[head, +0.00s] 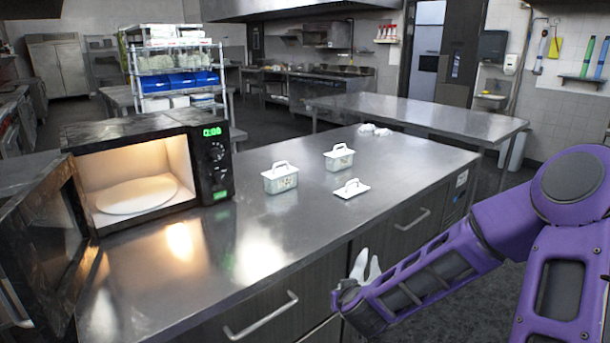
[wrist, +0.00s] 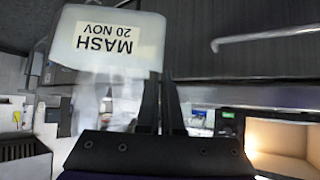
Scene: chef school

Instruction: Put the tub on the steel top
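A whitish tub labelled "MASH 20 NOV" (wrist: 108,38) fills the upper left of the wrist view, which is upside down. The black fingers of my gripper (wrist: 163,84) are close together at its rim and appear to pinch its wall. In the head view, my gripper (head: 352,288) is in front of the counter's front face. White parts, apparently of the tub (head: 358,264), show there; the rest is hidden. The steel top (head: 300,225) carries two lidded tubs (head: 280,180) (head: 339,158) and a loose white lid (head: 351,188).
A lit microwave (head: 165,165) stands at the left of the steel top with its door (head: 45,245) open and a plate (head: 137,194) inside. The steel top is bare in front of the tubs and lid. Another steel table (head: 430,112) stands behind.

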